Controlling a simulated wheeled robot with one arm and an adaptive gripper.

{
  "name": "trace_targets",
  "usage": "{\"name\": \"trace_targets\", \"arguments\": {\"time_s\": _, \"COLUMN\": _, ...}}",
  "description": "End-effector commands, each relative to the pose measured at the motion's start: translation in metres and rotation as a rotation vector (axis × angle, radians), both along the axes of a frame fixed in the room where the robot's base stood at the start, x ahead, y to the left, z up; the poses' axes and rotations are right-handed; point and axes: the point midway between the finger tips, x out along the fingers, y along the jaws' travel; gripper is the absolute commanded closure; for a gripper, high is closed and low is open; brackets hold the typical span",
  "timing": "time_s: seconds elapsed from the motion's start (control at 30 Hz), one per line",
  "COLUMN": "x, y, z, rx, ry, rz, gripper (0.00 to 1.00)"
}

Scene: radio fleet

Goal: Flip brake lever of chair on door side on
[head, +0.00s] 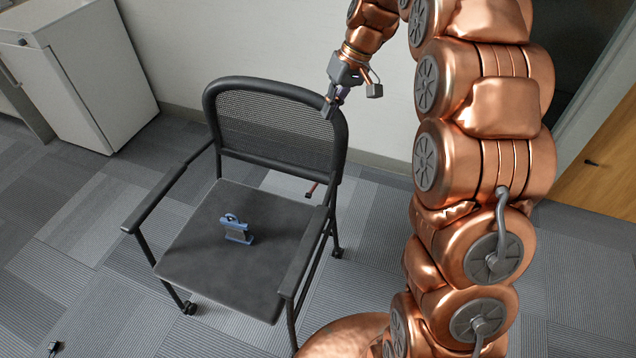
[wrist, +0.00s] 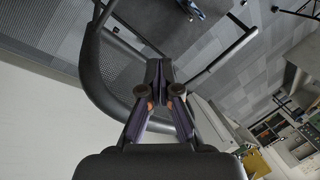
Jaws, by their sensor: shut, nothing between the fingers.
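A black chair (head: 228,247) with a mesh back (head: 275,130) and armrests stands on casters in the middle of the head view. A small red-tipped lever (head: 311,190) shows by its right rear leg, low and behind the armrest; I cannot tell its setting. My gripper (head: 329,108) is shut and empty at the upper right corner of the backrest; I cannot tell whether it touches. In the wrist view my shut fingers (wrist: 158,72) point past the curved backrest frame (wrist: 92,72). I do not make out the lever there.
A blue-grey device (head: 237,230) lies on the seat. A white cabinet (head: 85,75) stands at the back left, and a wall is close behind the chair. A wooden surface (head: 602,165) is at the far right.

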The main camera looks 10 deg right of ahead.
Motion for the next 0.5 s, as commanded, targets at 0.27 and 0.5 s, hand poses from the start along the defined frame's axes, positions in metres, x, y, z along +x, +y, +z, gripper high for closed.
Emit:
{"name": "trace_targets", "arguments": {"time_s": 0.27, "x": 0.072, "y": -0.023, "z": -0.046, "rx": 0.065, "ry": -0.078, "rz": 0.057, "gripper": 1.00}}
{"name": "trace_targets", "arguments": {"time_s": 0.5, "x": 0.123, "y": -0.045, "z": -0.087, "rx": 0.111, "ry": -0.154, "rz": 0.112, "gripper": 1.00}}
